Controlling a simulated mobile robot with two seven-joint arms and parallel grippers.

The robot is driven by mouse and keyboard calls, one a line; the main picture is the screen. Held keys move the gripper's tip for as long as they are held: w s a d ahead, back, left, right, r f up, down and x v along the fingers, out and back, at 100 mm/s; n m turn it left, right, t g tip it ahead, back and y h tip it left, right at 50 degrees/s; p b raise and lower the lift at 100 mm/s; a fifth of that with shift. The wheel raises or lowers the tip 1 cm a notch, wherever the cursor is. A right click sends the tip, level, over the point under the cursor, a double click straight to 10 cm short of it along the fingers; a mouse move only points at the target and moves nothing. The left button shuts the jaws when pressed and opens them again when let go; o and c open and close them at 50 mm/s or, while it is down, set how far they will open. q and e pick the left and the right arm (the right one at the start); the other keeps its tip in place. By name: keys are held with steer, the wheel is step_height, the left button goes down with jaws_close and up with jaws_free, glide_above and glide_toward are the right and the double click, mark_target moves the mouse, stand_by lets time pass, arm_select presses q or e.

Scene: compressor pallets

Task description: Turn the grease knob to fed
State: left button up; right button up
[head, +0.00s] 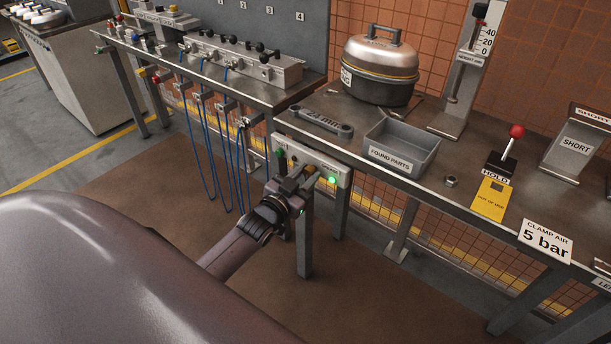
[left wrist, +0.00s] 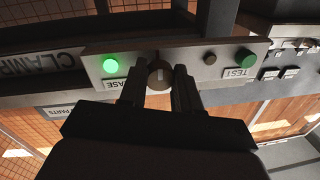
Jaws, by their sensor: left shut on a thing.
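The grease knob (left wrist: 160,74) is a round brown knob with a pale mark on its face. It sits on a light grey control panel (left wrist: 200,62). In the left wrist view my left gripper (left wrist: 159,88) has one finger on each side of the knob and is shut on it. A label ending in "ASE" is partly covered by a finger. A lit green lamp (left wrist: 110,65) is left of the knob. In the head view my left gripper (head: 296,186) is at the panel (head: 310,160) under the bench edge and hides the knob. My right gripper is out of view.
A green button (left wrist: 245,58) labelled TEST is on the same panel. Bench legs (head: 304,245) stand close by my left arm.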

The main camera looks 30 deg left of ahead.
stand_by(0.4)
arm_select(q)
steer(key=o, duration=1.1)
steer(key=shift+c, duration=0.2)
steer(key=s, duration=0.7)
steer(key=shift+s+d+p, duration=0.1)
steer(key=shift+d+p, duration=0.05)
steer(key=shift+p, duration=0.15)
steer(key=s+d+f+g+h+p, duration=0.1)
steer(key=s+d+f+g+p, duration=0.1)
steer(key=s+d, duration=0.5)
steer(key=s+d+f+g+h+p, duration=0.1)
steer(key=s+d+f+g+p, duration=0.1)
steer(key=s+d+f+g, duration=0.2)
steer(key=s+d+g, duration=0.1)
steer(key=s+d, duration=0.2)
steer(key=s, duration=0.5)
steer(key=shift+f+g+h, duration=0.25)
steer(key=shift+g+h, duration=0.05)
